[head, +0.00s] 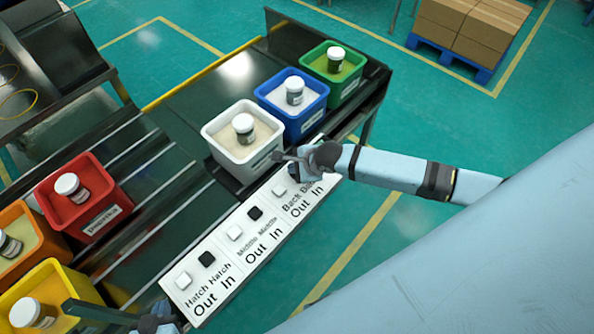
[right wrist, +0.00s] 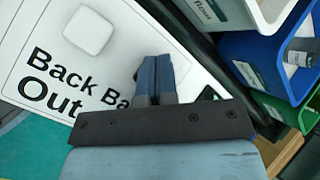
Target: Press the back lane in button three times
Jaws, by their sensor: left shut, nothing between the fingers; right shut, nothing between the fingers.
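The white button panel (head: 225,262) runs along the table's front edge, with Out and In buttons labelled Hatch, Middle and Back. The back lane Out button (head: 279,190) is white and also shows in the right wrist view (right wrist: 88,30). The back lane In button is hidden behind my right gripper (head: 277,157). That gripper is shut and empty over the Back end of the panel; its fingers (right wrist: 155,62) cover the Back In spot in the right wrist view. I cannot tell whether they touch it. My left gripper (head: 72,307) is shut and empty at bottom left, by the yellow bin.
White (head: 226,163), blue (head: 303,125) and green (head: 345,96) bins with jars stand behind the panel's Back end. Red (head: 105,222), orange (head: 38,262) and yellow (head: 75,280) bins stand at left.

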